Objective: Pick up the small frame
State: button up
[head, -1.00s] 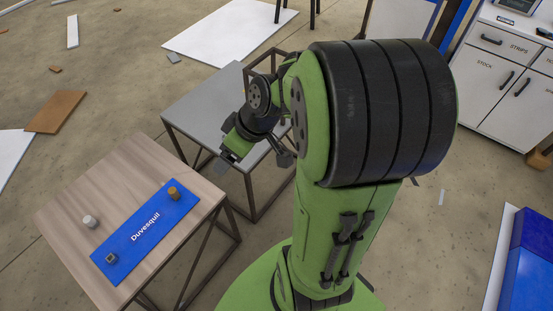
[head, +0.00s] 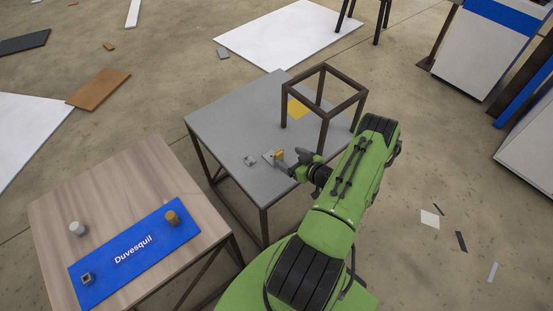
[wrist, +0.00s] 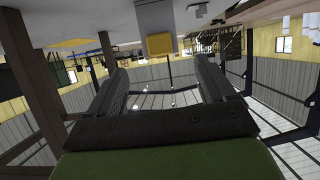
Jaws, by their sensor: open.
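A dark brown open cube frame (head: 322,113) stands on the right part of the grey table (head: 225,125); it is the only clear frame there. My gripper (head: 292,163) is low over the table's front, left of the frame and apart from it. In the wrist view my gripper (wrist: 160,68) is open, with nothing between its fingers. Dark posts of the frame (wrist: 36,85) show on the left there. A small yellow block (head: 279,154) on a grey plate is just past the fingertips; the yellow block (wrist: 160,43) also shows in the wrist view.
A small pale grey part (head: 250,160) lies left of the gripper. A yellow sheet (head: 298,108) lies at the cube frame. The wooden table (head: 110,185) at the left holds a blue "Duvesquil" panel (head: 140,250) and several small knobs. Flat boards lie on the floor behind.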

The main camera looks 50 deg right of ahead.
aim_at(278, 152)
jog(key=b+x, duration=0.2)
jog(key=x, duration=0.8)
jog(key=shift+f+b, duration=0.15)
jog(key=shift+b, duration=0.25)
jog(key=shift+c, duration=0.5)
jog(key=shift+a, duration=0.1)
jog(key=c, duration=1)
notch_tip(278, 152, up, 10)
jog(key=p, duration=0.3)
jog(key=shift+c, duration=0.2)
